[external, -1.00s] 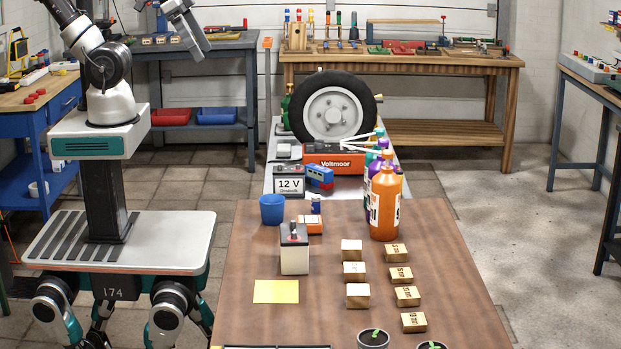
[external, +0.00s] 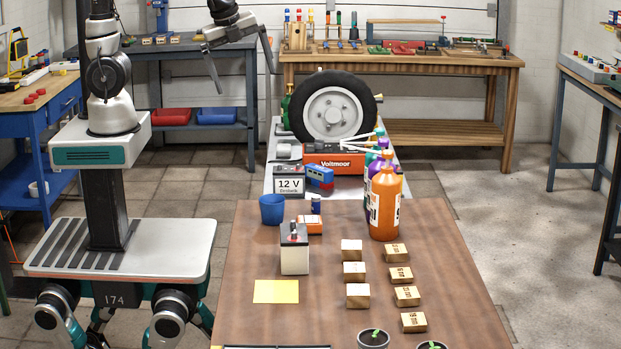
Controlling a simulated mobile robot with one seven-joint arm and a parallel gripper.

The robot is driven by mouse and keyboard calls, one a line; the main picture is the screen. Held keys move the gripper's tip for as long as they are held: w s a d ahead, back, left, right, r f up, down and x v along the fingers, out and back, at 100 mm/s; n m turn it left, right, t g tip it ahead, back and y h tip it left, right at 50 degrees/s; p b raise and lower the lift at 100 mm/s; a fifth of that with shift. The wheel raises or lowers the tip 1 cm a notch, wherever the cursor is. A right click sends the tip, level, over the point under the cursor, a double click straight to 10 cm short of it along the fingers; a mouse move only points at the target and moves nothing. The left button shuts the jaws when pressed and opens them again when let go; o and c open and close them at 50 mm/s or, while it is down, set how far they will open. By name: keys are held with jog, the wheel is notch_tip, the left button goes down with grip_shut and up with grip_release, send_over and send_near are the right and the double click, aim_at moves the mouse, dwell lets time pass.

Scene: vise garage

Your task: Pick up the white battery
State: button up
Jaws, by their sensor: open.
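The white battery (external: 294,260) stands upright on the brown table (external: 240,318). It is a white box with a dark top and a small red mark on it. My gripper (external: 244,82) is in the air at the upper middle of the picture, in front of the back workbench. Its two fingers are spread wide and point down, with nothing between them. It is well above the battery in the picture and apart from it.
A blue cup (external: 272,209) and an orange box (external: 309,224) stand behind the battery. A yellow sheet (external: 276,291) lies in front. Several wooden blocks (external: 354,272) and an orange bottle (external: 385,205) are to the right. A 12 V battery (external: 289,183) stands further back.

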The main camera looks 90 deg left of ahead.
jog(key=w+d+f+m+g+b, duration=0.1)
jog(key=w+d+f+m+b, duration=0.1)
jog(key=w+d+f+m, duration=0.7)
jog(key=m+g+h+b, duration=0.1)
jog(key=m+g+h, duration=0.15)
jog(key=m, duration=0.95)
send_over(294, 229)
jog(key=d, duration=0.2)
notch_tip(294, 229, down, 13)
jog(key=shift+t, duration=0.35)
jog(key=f, duration=1.1)
jog(key=shift+a+f, duration=0.2)
jog(key=shift+f, duration=0.05)
jog(key=shift+d+f, duration=0.15)
jog(key=shift+f, duration=2.75)
jog(key=shift+r, duration=0.1)
jog(key=c, duration=1.9)
jog(key=shift+r, duration=0.1)
